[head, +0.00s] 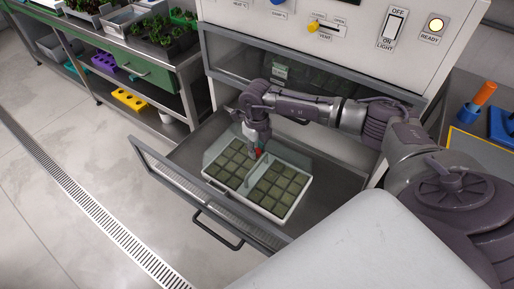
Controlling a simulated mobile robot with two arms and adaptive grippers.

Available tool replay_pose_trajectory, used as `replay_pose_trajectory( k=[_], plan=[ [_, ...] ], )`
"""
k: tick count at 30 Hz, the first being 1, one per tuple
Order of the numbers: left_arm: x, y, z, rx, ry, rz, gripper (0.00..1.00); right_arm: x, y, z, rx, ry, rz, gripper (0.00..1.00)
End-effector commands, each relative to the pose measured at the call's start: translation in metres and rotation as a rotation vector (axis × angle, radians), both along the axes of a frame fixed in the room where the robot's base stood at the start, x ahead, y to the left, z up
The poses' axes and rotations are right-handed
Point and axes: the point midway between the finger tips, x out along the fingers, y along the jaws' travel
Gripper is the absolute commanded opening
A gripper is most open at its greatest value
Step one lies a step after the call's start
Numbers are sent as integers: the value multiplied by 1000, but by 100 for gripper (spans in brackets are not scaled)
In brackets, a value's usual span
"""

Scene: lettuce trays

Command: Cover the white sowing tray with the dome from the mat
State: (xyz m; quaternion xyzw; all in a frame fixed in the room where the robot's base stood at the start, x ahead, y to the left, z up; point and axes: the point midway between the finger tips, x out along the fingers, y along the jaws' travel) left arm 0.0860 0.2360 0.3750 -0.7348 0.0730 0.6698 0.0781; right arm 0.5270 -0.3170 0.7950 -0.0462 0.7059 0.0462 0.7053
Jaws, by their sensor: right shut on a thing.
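The white sowing tray (281,217) with dark green cells sits in the open grey drawer. A clear dome (219,142) shows as a pale see-through shape over the tray, with a red knob (258,152) on top. My right gripper (256,149) points down and is shut on the knob. The dome's lower edge is hard to see, so I cannot tell whether it rests on the tray or hangs just above it. My left gripper is not in view.
The drawer's front (190,189) and handle (217,232) stand out over the floor. A control panel with switches (392,27) is above. A steel bench with plants (165,36) stands at left. A yellow-edged surface (480,143) with blue items is at right.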

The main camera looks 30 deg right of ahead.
Motion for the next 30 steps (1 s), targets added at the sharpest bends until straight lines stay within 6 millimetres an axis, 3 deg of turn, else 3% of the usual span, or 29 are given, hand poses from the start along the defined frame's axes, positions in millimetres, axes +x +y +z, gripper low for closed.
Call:
replay_pose_trajectory(
  k=[17, 18, 22, 30],
  plan=[
    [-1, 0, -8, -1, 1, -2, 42, 0, 0, -9, 0, -1, 0, 0],
    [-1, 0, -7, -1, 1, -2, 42, 0, 0, -8, 0, -1, 0, 34],
    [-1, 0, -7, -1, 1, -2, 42, 0, 0, -8, 0, -1, 0, 56],
    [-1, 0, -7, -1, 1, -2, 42, 0, 0, -9, 0, 1, 0, 57]
  ],
)
